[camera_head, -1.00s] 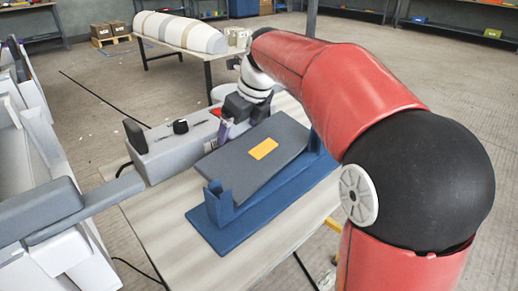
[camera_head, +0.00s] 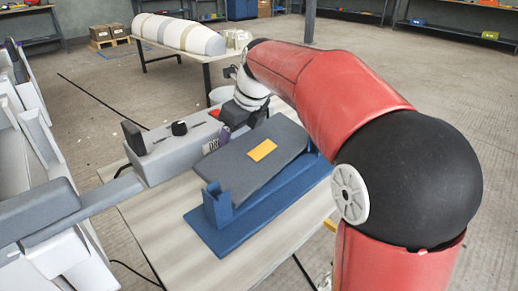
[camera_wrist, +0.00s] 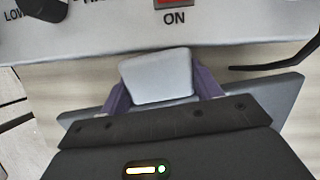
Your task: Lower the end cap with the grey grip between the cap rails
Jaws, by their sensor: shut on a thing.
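A pale grey grip block (camera_wrist: 158,78) sits between the purple fingers of my gripper (camera_wrist: 160,92), which is shut on it in the wrist view. In the head view my gripper (camera_head: 230,130) is at the far side of a dark grey panel, its fingertips largely hidden. The panel (camera_head: 238,170) has a yellow label and lies tilted over a blue stand (camera_head: 228,238) with upright end posts.
A grey control box (camera_head: 172,160) with a black knob and a red ON switch (camera_wrist: 173,4) stands close beyond my gripper. The pale table (camera_head: 165,215) is bare in front of the stand. A second table at the back holds a long white mould (camera_head: 180,33).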

